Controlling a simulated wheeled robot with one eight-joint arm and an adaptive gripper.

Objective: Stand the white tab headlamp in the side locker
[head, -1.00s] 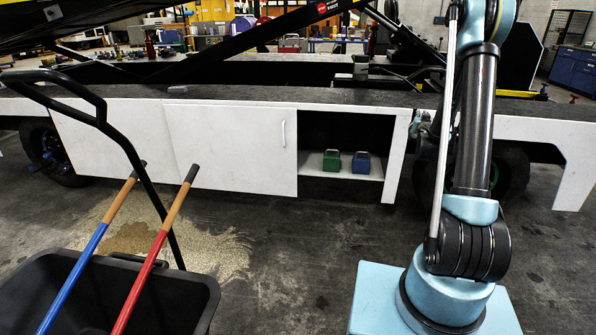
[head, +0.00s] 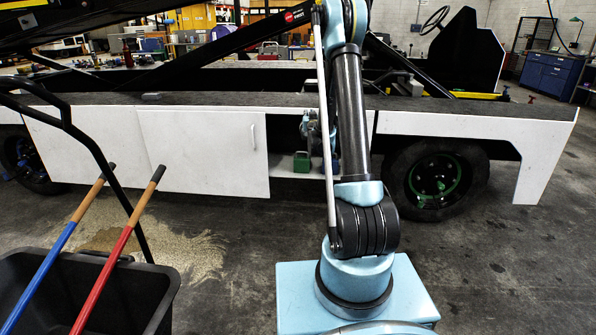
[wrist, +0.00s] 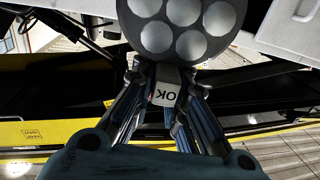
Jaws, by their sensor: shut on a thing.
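The white tab headlamp (wrist: 188,25) is a dark round lamp with several pale round cells, at the top of the wrist view. A white tab marked OK (wrist: 165,94) hangs from it. My gripper (wrist: 165,75) is shut on the headlamp near the tab. In the head view my gripper (head: 311,128) is small and partly behind my arm, in front of the side locker's opening. The side locker (head: 281,168) is the open dark bay with a pale shelf in the white side panel. My arm hides its right part.
A green block-like item (head: 302,161) stands on the locker shelf. A white door panel (head: 205,150) with a handle is left of the opening. A black cart (head: 90,295) with blue and red handles stands front left. A wheel (head: 436,182) is at the right.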

